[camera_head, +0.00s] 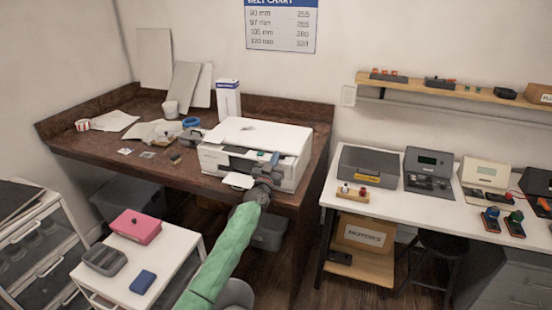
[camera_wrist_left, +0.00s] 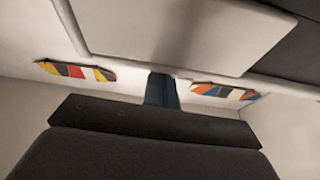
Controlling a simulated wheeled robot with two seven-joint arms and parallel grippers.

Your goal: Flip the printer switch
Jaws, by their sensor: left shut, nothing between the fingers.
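The white printer (camera_head: 240,130) stands at the right end of the brown desk, with a small white tray (camera_head: 238,181) sticking out at its front. My left gripper (camera_head: 274,159) is at the printer's front right, its blue-grey fingertips close to the front face. It is shut and empty. In the left wrist view the closed fingers (camera_wrist_left: 161,89) point at a pale surface, just below a large grey panel (camera_wrist_left: 180,35). I cannot tell whether they touch it. I cannot make out the switch in either view; the gripper may cover it. My right gripper is not in view.
A white cart (camera_head: 172,262) with a pink box (camera_head: 136,226) stands in front. A white workbench (camera_head: 405,192) with devices is at right.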

